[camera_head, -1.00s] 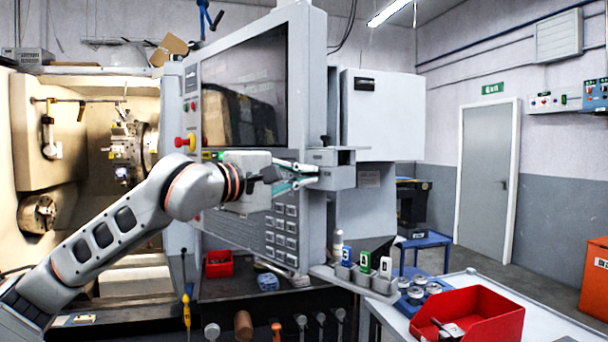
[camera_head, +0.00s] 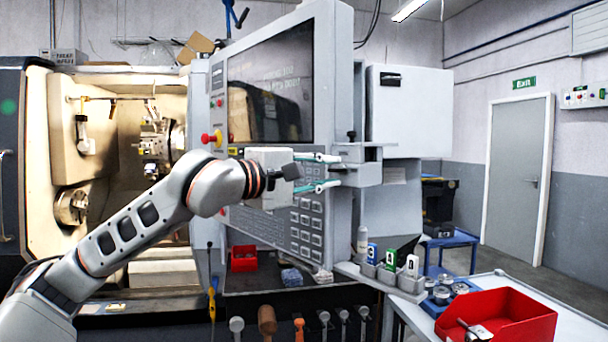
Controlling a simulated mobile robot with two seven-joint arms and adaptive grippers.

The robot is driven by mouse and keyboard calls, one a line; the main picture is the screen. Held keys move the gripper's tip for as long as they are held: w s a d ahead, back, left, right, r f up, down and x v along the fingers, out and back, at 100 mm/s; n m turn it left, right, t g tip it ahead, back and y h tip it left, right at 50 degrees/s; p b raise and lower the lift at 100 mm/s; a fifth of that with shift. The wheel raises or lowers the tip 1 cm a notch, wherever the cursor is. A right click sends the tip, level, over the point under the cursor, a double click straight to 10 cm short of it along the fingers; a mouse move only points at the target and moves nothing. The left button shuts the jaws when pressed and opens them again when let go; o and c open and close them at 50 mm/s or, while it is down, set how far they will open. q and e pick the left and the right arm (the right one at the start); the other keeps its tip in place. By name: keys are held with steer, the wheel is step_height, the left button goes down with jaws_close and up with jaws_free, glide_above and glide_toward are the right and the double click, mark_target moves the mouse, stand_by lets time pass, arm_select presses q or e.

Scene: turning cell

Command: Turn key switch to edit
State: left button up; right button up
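The lathe's control panel (camera_head: 330,85) stands in the middle of the head view, with a dark screen and rows of grey keys below it. A red emergency button (camera_head: 207,138) is on its left edge. I cannot make out the key switch; my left arm covers part of the panel. My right gripper is out of view.
A grey holder (camera_head: 372,273) with small coloured items sits below the panel. A red bin (camera_head: 505,318) and metal round parts (camera_head: 441,294) are on the table at lower right. Tool handles (camera_head: 267,320) hang along the bottom. The open lathe chamber (camera_head: 105,185) is at left.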

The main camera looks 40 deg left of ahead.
arm_select(q)
steer(key=s+a, duration=0.2)
steer(key=s, duration=0.8)
steer(key=shift+s, duration=0.35)
